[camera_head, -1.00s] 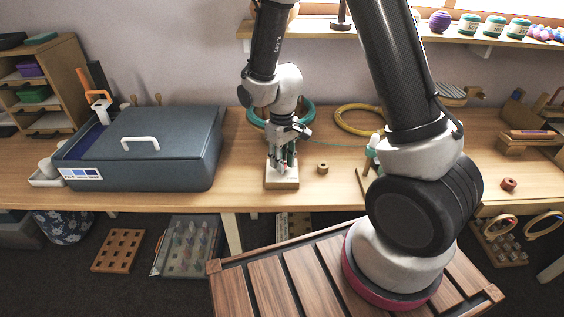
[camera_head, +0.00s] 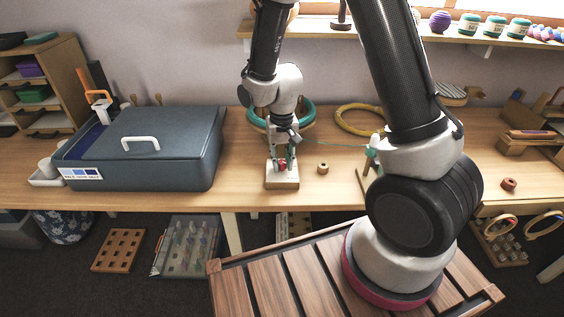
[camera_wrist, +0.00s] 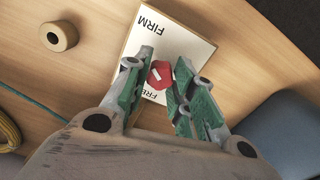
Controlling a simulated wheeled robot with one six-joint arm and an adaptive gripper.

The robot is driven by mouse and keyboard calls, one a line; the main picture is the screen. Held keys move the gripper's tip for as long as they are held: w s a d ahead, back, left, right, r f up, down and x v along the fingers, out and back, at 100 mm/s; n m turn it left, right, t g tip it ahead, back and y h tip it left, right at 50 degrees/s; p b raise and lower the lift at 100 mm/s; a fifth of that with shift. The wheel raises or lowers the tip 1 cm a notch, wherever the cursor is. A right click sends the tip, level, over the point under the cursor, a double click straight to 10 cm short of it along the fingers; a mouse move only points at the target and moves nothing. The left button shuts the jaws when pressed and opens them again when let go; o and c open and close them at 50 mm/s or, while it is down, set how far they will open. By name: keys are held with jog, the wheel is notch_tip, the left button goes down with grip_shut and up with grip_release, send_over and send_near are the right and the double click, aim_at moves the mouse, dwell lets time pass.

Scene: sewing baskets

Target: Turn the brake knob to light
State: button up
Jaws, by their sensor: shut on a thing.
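The brake knob (camera_wrist: 160,75) is red with a small white mark on top. It sits on a white-topped wooden block (camera_wrist: 197,45), seen in the wrist view. The block also shows on the table in the head view (camera_head: 283,183). The word FIRM is printed near one end and letters reading FRE near the other, partly covered by a finger. No "light" label is visible; the fingers hide parts of the plate. My gripper (camera_wrist: 161,78) points down with its green-padded fingers shut on the knob, one on each side. In the head view my gripper (camera_head: 282,164) stands over the block.
A small wooden ring (camera_wrist: 59,37) lies beside the block. A large blue-grey case (camera_head: 145,150) stands to the left. A teal hoop (camera_head: 255,118) and a yellow hoop (camera_head: 358,121) lie behind. A teal thread runs across the table to the right.

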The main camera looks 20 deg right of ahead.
jog(key=m, duration=0.3)
jog(key=shift+m, duration=0.3)
jog(key=m, duration=0.3)
jog(key=o, duration=0.7)
jog(key=shift+r, duration=3.05)
